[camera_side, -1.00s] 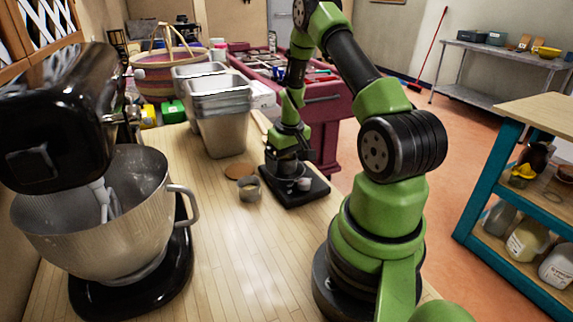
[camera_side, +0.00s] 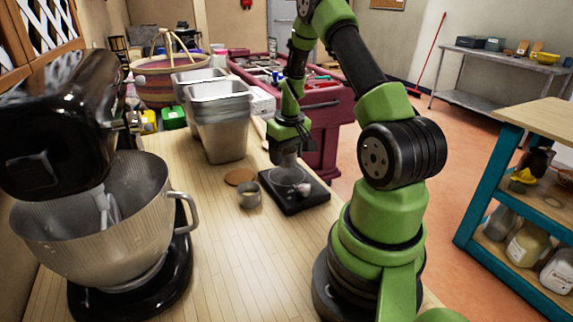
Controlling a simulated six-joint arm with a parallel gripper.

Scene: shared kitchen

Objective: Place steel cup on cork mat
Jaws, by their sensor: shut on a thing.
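My gripper (camera_side: 286,146) is above a flat black device with a round plate, right of the cork mat. It is shut on a grey metallic thing that looks like the steel cup (camera_side: 287,157), held above the plate; its outline is blurred and partly hidden by the gripper. The round brown cork mat (camera_side: 239,177) lies flat on the wooden counter, left of my gripper, with nothing on it.
A small grey metal container (camera_side: 249,195) stands just in front of the mat. The black device (camera_side: 306,203) bears a small pale object (camera_side: 304,189). Stacked steel pans (camera_side: 221,125) stand behind the mat. A stand mixer (camera_side: 120,215) fills the left front. The front counter is clear.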

